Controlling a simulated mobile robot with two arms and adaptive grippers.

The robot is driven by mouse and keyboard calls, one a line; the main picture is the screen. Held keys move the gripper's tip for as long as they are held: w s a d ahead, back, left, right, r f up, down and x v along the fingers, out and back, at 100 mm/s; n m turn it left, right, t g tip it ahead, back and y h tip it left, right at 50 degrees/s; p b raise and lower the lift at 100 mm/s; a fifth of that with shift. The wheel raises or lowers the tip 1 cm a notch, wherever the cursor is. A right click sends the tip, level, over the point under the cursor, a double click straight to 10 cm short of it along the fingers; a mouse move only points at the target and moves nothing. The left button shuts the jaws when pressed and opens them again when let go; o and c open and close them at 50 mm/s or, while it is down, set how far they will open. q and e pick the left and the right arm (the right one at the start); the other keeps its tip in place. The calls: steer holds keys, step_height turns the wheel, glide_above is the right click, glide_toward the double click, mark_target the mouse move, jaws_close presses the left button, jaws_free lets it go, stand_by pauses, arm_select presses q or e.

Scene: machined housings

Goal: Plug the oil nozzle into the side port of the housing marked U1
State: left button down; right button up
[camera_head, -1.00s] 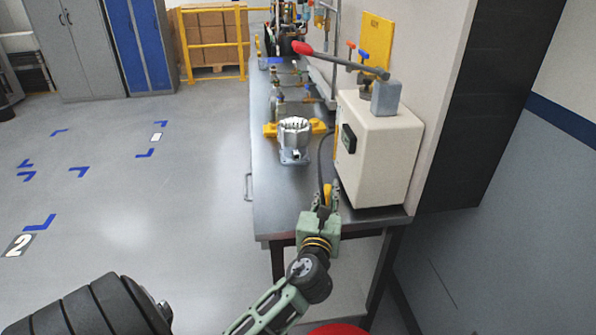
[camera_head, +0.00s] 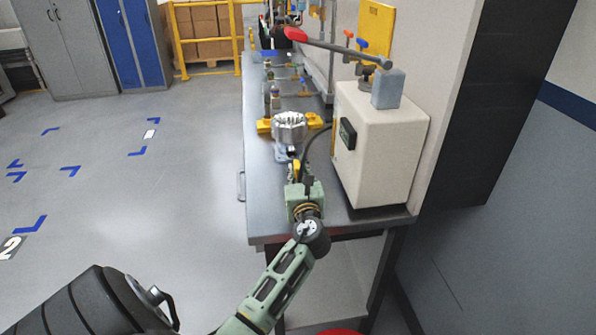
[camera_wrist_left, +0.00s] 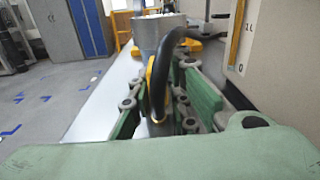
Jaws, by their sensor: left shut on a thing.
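The silver machined housing (camera_head: 289,127) stands on the metal bench in a yellow fixture (camera_head: 264,126). It also shows in the left wrist view (camera_wrist_left: 150,32), straight ahead of the fingers. I cannot read its marking or make out its side port. My left gripper (camera_head: 297,176) is on the near side of the housing, shut on the yellow oil nozzle (camera_head: 296,168). In the left wrist view the nozzle (camera_wrist_left: 150,75) sits between the green fingers, with its black hose (camera_wrist_left: 163,62) looping over it. The nozzle's tip is hidden, so I cannot tell whether it touches the housing.
A cream dispenser cabinet (camera_head: 377,150) stands close on the right of the gripper, with the hose running beside it. Other small fixtures (camera_head: 273,92) are farther along the bench (camera_head: 262,200). The floor to the left is open.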

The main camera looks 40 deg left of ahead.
mark_target(299, 176)
arm_select(q)
steer(key=shift+b+x, duration=0.3)
steer(key=shift+x, duration=2.55)
steer(key=shift+r+p, duration=0.15)
steer(key=shift+p, duration=0.45)
steer(key=shift+b+x, duration=0.45)
steer(key=shift+x, duration=1)
steer(key=c, duration=1.6)
jaws_free()
steer(key=v, duration=1.2)
